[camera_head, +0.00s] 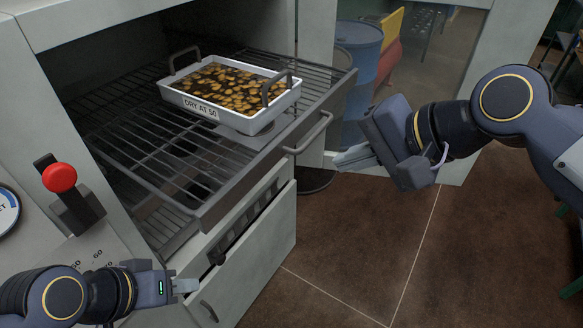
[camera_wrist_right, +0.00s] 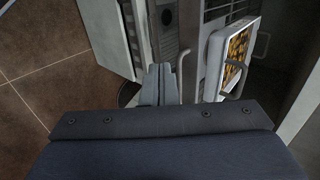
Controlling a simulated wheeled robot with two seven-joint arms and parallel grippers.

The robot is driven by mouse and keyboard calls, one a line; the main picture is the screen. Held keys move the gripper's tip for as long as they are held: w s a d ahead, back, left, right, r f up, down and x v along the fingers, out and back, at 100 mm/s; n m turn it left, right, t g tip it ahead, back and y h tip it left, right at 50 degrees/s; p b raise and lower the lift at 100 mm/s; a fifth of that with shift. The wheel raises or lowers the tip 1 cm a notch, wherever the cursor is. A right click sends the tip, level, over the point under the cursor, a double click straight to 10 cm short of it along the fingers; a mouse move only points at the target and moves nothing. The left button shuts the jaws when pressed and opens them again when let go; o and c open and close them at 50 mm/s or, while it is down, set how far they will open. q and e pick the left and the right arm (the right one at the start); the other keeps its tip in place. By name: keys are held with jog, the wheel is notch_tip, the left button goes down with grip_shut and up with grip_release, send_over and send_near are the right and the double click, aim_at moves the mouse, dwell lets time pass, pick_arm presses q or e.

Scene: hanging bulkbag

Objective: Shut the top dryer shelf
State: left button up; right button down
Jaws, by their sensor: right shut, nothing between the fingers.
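The top dryer shelf (camera_head: 134,148) is a wire rack, pulled out of the dryer with its dark front bar toward me. A metal handle (camera_head: 313,133) curves out from that bar. A white tray (camera_head: 203,110) marked "DRY AT 50" holds brown and yellow pieces and stands on the rack; it also shows in the right wrist view (camera_wrist_right: 213,68). My right gripper (camera_head: 338,160) is shut and empty, just right of the handle; its fingers also show in the right wrist view (camera_wrist_right: 158,78). My left gripper (camera_head: 188,285) is low in front of the dryer, clear of the shelf; its finger gap is unclear.
A lower pale drawer front (camera_head: 262,250) with a handle (camera_head: 208,311) is below the shelf. A red-knobbed lever (camera_head: 60,178) is on the left panel. A blue barrel (camera_head: 360,75) stands behind the dryer's right side.

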pick_arm(q)
jog(key=shift+r+p, duration=0.9)
jog(key=shift+r, duration=0.05)
pick_arm(e)
jog(key=w+a+r+x, duration=0.1)
jog(key=r+x, duration=0.1)
jog(key=x, duration=0.9)
jog(key=shift+a+f, duration=0.25)
jog(key=shift+a, duration=0.25)
jog(key=shift+w, duration=0.15)
